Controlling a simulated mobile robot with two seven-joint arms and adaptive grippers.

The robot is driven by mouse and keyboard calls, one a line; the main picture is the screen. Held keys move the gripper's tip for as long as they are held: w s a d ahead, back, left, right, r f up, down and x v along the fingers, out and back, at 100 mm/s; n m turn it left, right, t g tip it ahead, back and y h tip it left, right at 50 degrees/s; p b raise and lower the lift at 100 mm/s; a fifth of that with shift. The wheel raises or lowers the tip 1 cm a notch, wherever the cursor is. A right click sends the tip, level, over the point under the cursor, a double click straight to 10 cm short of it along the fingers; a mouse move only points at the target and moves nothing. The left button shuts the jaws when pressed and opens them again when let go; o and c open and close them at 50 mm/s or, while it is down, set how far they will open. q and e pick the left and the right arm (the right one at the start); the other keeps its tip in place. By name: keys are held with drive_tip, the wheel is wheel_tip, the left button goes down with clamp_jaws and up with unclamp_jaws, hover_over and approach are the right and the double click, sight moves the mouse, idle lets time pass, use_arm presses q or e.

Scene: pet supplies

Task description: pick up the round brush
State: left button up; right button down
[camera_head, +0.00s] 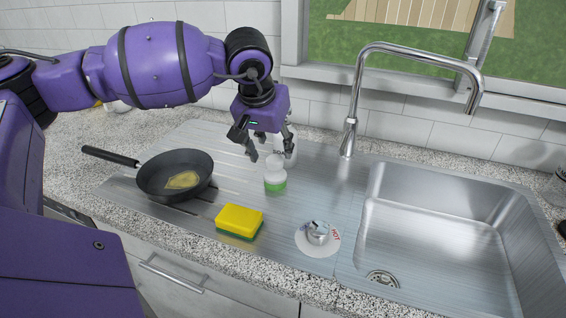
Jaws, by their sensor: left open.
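A small round thing with a white top and a green base (275,176), which looks like the round brush, stands on the steel drainboard left of the sink. My left gripper (271,153) points down just above it, fingers spread and empty. The fingertips are close to its white top; I cannot tell whether they touch it. My right gripper is not in view.
A black frying pan (175,161) with food in it sits to the left. The faucet (355,100) and sink (440,235) are right.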

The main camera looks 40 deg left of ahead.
sight(274, 160)
use_arm(q)
drive_tip(key=shift+w+f, duration=0.3)
drive_tip(key=shift+s+f, duration=0.15)
drive_tip(key=shift+f, duration=0.7)
drive_tip(key=shift+a+f, duration=0.1)
drive_tip(key=shift+f, duration=0.25)
drive_tip(key=x, duration=0.4)
drive_tip(key=shift+w+a+f+p, duration=0.15)
drive_tip(key=shift+w+p, duration=0.2)
drive_tip(key=shift+p, duration=0.05)
drive_tip(key=c, duration=1)
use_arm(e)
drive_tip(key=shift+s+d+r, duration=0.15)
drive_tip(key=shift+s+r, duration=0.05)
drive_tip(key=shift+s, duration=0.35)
